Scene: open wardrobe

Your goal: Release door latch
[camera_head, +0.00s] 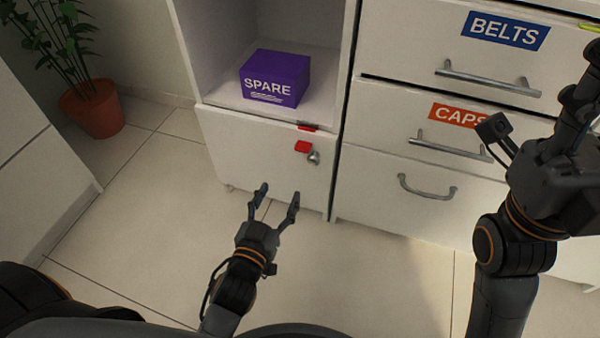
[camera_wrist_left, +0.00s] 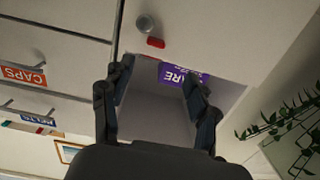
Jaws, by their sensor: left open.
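The white lower door (camera_head: 255,160) sits shut under the open shelf. A red latch piece (camera_head: 302,146) is near its upper right corner, with a second red piece at the door's top edge just above. A round metal knob (camera_head: 314,158) is beside the latch. In the left wrist view, which is upside down, the red piece (camera_wrist_left: 155,43) and knob (camera_wrist_left: 145,23) show beyond the fingers. My left gripper (camera_head: 279,194) is open and empty, in front of and below the latch, apart from it. My right arm is at the right; its fingers cannot be made out.
A purple SPARE box (camera_head: 275,78) stands on the shelf above the door. Drawers with metal handles (camera_head: 427,187) are to the right, labelled BELTS (camera_head: 506,30) and CAPS (camera_head: 457,115). A potted plant (camera_head: 100,108) stands at the left. The floor before the door is clear.

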